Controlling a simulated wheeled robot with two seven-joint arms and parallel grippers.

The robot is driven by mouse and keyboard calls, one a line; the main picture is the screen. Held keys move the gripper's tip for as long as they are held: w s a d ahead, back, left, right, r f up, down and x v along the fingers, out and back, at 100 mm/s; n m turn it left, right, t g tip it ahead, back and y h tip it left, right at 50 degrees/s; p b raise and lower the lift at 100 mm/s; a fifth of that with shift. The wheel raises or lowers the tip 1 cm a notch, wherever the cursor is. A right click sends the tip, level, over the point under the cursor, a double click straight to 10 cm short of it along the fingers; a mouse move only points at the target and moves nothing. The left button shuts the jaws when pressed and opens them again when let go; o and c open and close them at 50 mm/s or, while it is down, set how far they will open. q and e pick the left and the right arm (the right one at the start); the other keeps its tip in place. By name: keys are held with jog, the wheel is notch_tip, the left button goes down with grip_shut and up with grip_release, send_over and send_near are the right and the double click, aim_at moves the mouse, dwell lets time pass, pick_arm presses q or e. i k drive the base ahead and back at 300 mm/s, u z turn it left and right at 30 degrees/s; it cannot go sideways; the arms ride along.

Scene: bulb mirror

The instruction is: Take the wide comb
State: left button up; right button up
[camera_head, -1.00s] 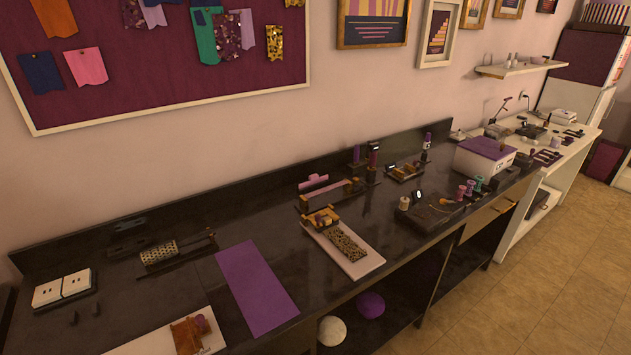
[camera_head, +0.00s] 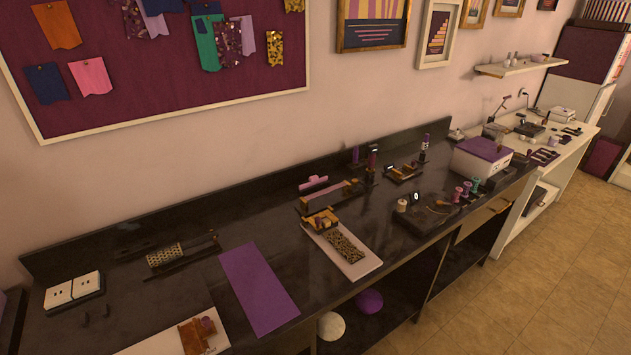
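I cannot tell for certain which item is the wide comb. A pink, flat-topped piece (camera_head: 313,183) stands toward the back of the dark counter (camera_head: 215,300), and its teeth, if any, are too small to make out. A spotted cream-and-black piece (camera_head: 165,255) lies on a dark holder at the left part of the counter. Another spotted piece (camera_head: 345,246) lies on a white tray (camera_head: 361,268) near the middle. Neither of my grippers is in view.
A purple mat (camera_head: 259,289) lies bare on the counter. A white board (camera_head: 150,345) with brown and purple items is at the front edge. A white box with a purple lid (camera_head: 483,155) stands at the right. A white counter (camera_head: 549,150) continues beyond.

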aim_at(314, 180)
jog(key=z, duration=0.6)
jog(key=i, duration=0.55)
jog(key=z, duration=0.95)
jog(key=i, duration=1.4)
jog(key=u, duration=0.75)
